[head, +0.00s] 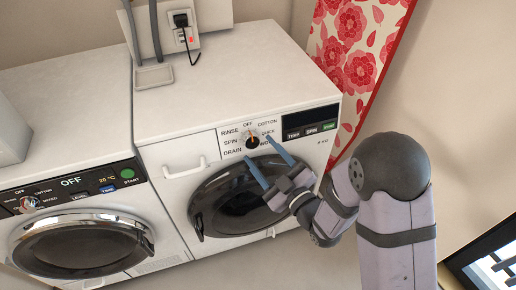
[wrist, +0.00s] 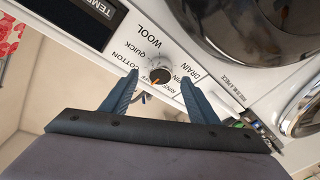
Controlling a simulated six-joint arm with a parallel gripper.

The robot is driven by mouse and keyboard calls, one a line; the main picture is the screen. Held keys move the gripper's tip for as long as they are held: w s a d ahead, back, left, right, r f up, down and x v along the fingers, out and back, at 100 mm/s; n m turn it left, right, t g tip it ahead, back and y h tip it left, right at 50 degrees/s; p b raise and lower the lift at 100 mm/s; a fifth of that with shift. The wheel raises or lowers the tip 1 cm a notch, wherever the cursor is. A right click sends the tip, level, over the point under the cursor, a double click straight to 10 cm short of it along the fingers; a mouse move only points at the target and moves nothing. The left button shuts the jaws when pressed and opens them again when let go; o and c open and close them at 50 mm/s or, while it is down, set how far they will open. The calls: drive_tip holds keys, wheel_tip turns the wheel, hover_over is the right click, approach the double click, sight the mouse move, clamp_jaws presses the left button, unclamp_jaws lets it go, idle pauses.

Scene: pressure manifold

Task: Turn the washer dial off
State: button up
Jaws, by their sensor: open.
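The washer dial (head: 251,142) is a small round dark knob with orange on it, on the white front panel of the right machine. Labels such as RINSE, SPIN, DRAIN, COTTON, QUICK and OFF ring it. The dial also shows in the wrist view (wrist: 161,75), between my fingertips. Its exact pointing direction is too small to tell. My gripper (head: 258,149) is open, with two blue fingers on either side of the dial in the picture. In the wrist view my gripper (wrist: 159,78) holds nothing. I cannot tell whether the fingers touch the dial.
The round dark door (head: 225,205) is just below the dial, and a dark display (head: 311,120) is to its right. A white drawer handle (head: 184,169) is to the left. A second machine (head: 60,95) stands at left with its own dial (head: 28,203). Red floral fabric (head: 352,55) hangs behind.

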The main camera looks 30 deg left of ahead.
drive_tip(key=v, duration=0.4)
drive_tip(key=shift+s+d, duration=0.1)
idle(0.4)
